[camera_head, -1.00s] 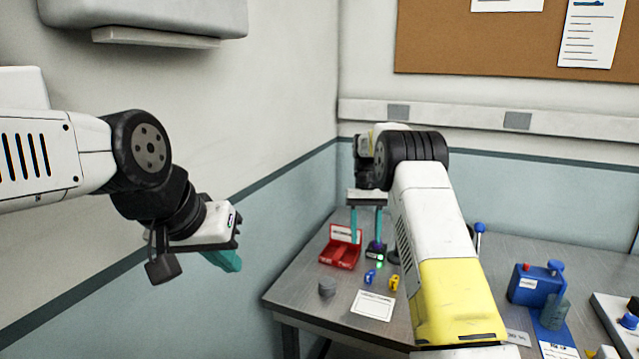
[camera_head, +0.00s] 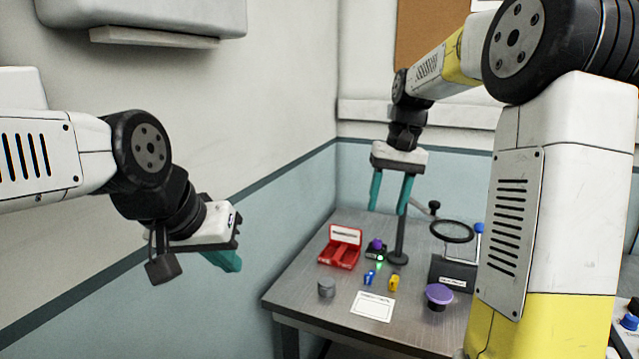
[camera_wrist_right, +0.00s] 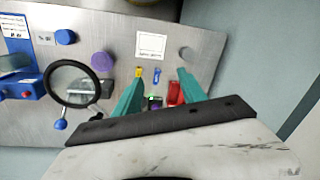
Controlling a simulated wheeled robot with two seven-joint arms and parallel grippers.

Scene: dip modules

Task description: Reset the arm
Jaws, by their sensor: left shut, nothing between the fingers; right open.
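My right gripper (camera_head: 391,194) is open and empty, held in the air above the back of the metal table. Its two teal fingers point down and stand apart. In the right wrist view the fingers (camera_wrist_right: 157,92) frame the table below. My left gripper (camera_head: 231,262) hangs at the left by the wall, shut and empty, clear of the table. On the table, a red box (camera_head: 341,250) stands at the left. Beside it is a small dark module with a purple top (camera_head: 376,246) and a green light. A blue piece (camera_head: 369,278) and a yellow piece (camera_head: 393,283) lie in front.
A magnifier ring (camera_head: 452,231) on a stand rises near the right gripper. A white card (camera_head: 373,306), a grey cylinder (camera_head: 327,287) and a purple knob (camera_head: 438,296) are on the table. A blue device (camera_wrist_right: 29,85) shows in the wrist view. Walls close in behind.

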